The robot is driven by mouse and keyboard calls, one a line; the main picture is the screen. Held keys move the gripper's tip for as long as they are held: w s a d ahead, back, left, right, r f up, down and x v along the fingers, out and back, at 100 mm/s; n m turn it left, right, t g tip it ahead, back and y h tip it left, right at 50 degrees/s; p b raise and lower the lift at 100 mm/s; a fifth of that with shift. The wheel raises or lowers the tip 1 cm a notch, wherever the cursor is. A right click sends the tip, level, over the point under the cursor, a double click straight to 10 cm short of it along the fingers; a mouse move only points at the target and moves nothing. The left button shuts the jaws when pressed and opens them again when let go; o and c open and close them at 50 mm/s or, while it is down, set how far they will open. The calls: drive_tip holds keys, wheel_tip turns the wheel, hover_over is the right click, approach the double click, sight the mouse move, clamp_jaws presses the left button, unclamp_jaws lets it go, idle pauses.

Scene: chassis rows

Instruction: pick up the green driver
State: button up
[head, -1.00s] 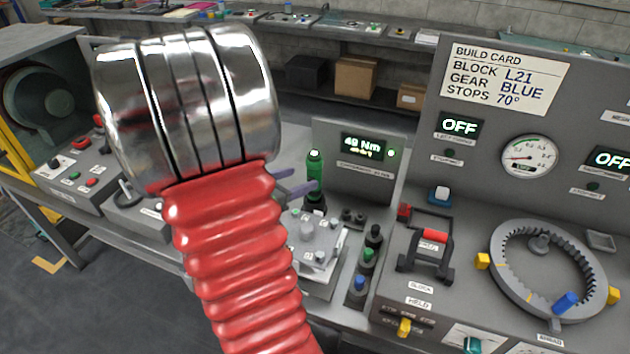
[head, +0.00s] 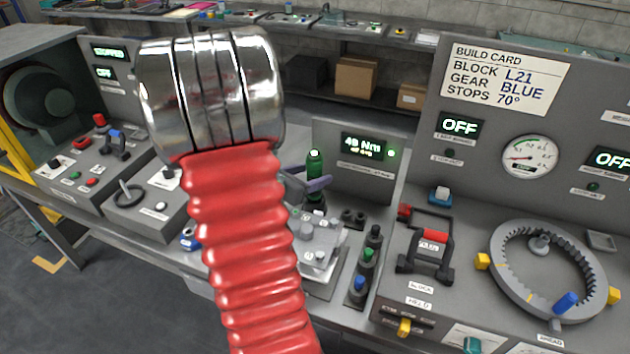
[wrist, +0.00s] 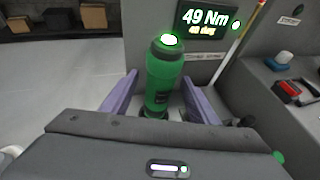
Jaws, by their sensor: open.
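The green driver (head: 315,170) stands upright on the bench in front of the torque display panel, with a lit tip. In the wrist view the driver (wrist: 163,82) is between the two purple fingers of my gripper (wrist: 160,98). The fingers are open, one on each side, and a gap shows beside the driver. In the head view my gripper (head: 310,185) is partly hidden behind my red arm, with its purple fingers at the driver's body.
The display panel (head: 355,165) reading 49 Nm stands close behind the driver. A row of sockets (head: 368,255) with coloured tops is to the right. A grey fixture (head: 318,240) sits in front. A black-handled block holder (head: 428,245) and ring gear (head: 500,275) are further right.

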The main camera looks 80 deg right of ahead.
sight(314, 154)
drive_tip(key=shift+s+d+f, duration=0.2)
drive_tip(key=shift+s+d, duration=0.05)
drive_tip(key=shift+d, duration=0.25)
drive_tip(key=shift+c, duration=0.6)
clamp_jaws()
drive_tip(key=shift+r, duration=0.1)
drive_tip(key=shift+r, duration=4.95)
